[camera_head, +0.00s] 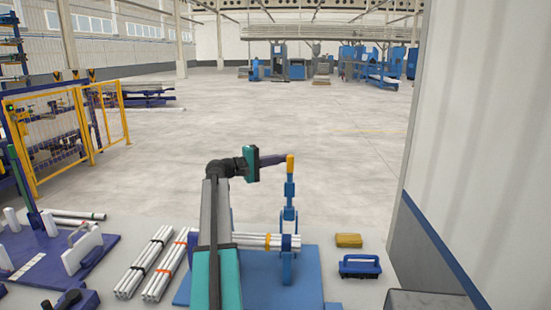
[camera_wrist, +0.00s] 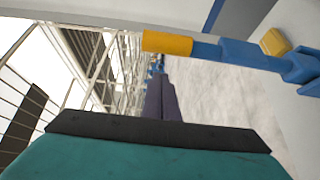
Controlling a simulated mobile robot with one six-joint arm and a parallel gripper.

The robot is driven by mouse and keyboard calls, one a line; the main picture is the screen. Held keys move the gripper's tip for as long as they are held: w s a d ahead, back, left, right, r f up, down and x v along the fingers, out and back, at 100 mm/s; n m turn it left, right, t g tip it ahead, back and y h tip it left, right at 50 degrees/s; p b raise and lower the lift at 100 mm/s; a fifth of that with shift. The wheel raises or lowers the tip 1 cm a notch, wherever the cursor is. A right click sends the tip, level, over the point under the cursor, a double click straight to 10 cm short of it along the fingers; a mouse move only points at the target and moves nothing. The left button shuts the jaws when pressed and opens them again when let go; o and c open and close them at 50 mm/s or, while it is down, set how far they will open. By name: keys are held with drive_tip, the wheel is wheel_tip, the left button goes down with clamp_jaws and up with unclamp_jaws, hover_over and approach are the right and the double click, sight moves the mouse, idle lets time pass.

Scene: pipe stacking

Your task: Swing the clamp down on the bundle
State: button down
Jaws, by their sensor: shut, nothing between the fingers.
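The clamp (camera_head: 290,190) is a blue jointed arm with an orange-yellow end. It stands upright above the bundle, swung up. The bundle (camera_head: 262,240) of pale pipes lies in a blue holder below it, partly hidden by my arm. In the wrist view the clamp's yellow end (camera_wrist: 167,43) and blue arm (camera_wrist: 235,54) cross the upper part. My gripper (camera_head: 285,159) is shut and empty, its dark fingers pointing right beside the clamp's orange end. The fingers also show in the wrist view (camera_wrist: 160,82). I cannot tell whether they touch the clamp.
A blue base plate (camera_head: 302,280) carries the holder. A yellow block (camera_head: 349,240) and a blue tool with a black handle (camera_head: 360,266) lie to the right, near a wall (camera_head: 480,110). More pipe bundles (camera_head: 145,262) lie left. Open floor (camera_head: 330,125) stretches behind.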

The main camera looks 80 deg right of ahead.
drive_tip(key=shift+s+a+p, duration=0.25)
drive_tip(key=shift+a+p, duration=0.05)
drive_tip(key=shift+a, duration=0.5)
drive_tip(key=shift+s+a+p, duration=0.2)
drive_tip(key=shift+a+p, duration=0.1)
drive_tip(key=shift+a, duration=0.5)
drive_tip(key=shift+s+a, duration=0.1)
drive_tip(key=shift+s, duration=0.05)
